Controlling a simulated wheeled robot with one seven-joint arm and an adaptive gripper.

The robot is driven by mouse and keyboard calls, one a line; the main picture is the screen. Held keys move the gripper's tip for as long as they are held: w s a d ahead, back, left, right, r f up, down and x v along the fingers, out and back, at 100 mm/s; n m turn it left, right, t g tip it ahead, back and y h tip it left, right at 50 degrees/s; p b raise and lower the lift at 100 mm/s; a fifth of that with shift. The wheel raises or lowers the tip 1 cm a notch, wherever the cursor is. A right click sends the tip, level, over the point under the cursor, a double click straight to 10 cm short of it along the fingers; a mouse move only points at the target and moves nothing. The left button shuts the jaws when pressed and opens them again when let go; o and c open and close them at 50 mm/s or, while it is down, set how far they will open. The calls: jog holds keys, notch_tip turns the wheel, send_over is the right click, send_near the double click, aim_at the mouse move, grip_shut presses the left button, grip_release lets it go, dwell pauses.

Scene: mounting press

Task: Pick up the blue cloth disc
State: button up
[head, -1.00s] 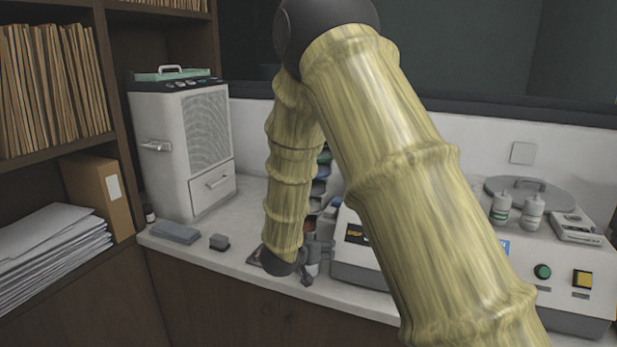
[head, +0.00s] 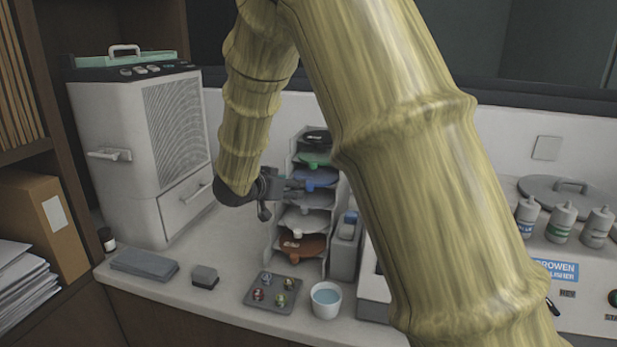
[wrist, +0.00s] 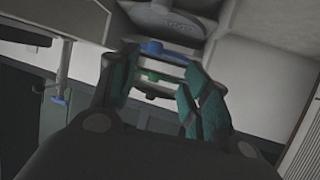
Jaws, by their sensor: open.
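The blue cloth disc (head: 314,176) lies on a middle shelf of a pale upright rack, below a green disc (head: 314,158) and above a grey one (head: 312,199). My gripper (head: 296,186) is at the rack's left front, level with the blue disc, pointing right towards it. In the wrist view, my gripper (wrist: 160,68) has its two dark green fingers apart, with nothing held. The blue disc (wrist: 160,48) shows just beyond the gap between the fingertips, and the green disc (wrist: 155,78) shows between the fingers. I cannot tell whether a finger touches a disc.
In front stand a small tray (head: 272,300) with several small pieces and a white cup (head: 326,308). A white cabinet (head: 140,150) is at left, a polisher (head: 590,275) at right.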

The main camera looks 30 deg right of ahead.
aim_at(308, 186)
jog(key=x, duration=0.5)
jog(key=shift+s+d+p, duration=0.2)
jog(key=shift+d+p, duration=0.15)
jog(key=x, duration=0.4)
jog(key=shift+d+p, duration=0.15)
jog(key=shift+p, duration=0.2)
jog(key=shift+s+r, duration=0.15)
jog(key=shift+s, duration=0.05)
jog(key=shift+w, duration=0.15)
jog(key=c, duration=0.7)
grip_shut()
